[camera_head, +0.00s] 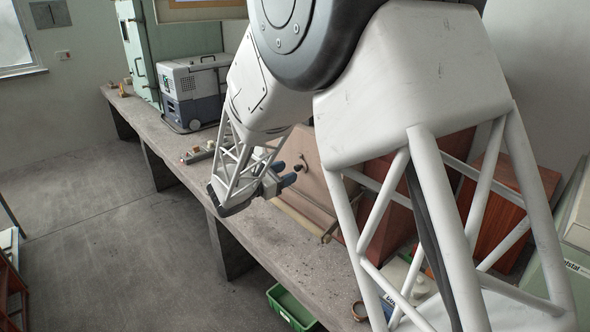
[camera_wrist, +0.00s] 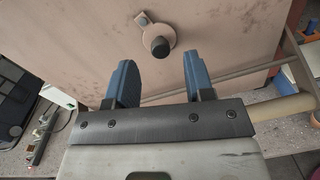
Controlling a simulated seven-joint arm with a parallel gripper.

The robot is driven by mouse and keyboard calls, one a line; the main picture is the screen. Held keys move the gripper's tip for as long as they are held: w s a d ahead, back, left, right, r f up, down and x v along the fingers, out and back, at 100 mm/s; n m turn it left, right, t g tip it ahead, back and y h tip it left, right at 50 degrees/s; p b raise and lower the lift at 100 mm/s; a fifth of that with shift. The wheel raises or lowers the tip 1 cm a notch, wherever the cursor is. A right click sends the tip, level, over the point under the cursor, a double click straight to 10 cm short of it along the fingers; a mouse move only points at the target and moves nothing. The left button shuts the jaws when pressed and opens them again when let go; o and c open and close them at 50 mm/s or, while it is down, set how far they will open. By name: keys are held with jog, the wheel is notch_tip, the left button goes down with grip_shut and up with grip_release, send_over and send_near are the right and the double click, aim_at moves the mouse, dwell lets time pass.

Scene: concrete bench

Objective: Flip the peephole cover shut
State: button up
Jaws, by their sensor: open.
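A pinkish-brown panel (camera_wrist: 220,50) stands on the bench and fills the upper part of the wrist view. On it is a pale round plate with a short arm to a screwed tab (camera_wrist: 142,18), and a dark round stub (camera_wrist: 160,46) at its lower edge. I take this to be the peephole fitting; I cannot tell the cover from the hole. My gripper (camera_wrist: 156,82) is open and empty, its blue fingers pointing toward the panel, with the stub beyond and between them, apart from both. In the head view, my gripper (camera_head: 289,174) is just left of the panel (camera_head: 318,187).
A grey-white cool box (camera_head: 192,92) and a pale green cabinet (camera_head: 148,50) stand farther along the concrete bench (camera_head: 150,122). A pale rod (camera_wrist: 280,107) lies low by the panel. Reddish wooden boxes (camera_head: 497,195) stand to the right. A green crate (camera_head: 290,308) is below the bench.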

aim_at(296, 168)
jog(key=shift+x, duration=2)
grip_shut()
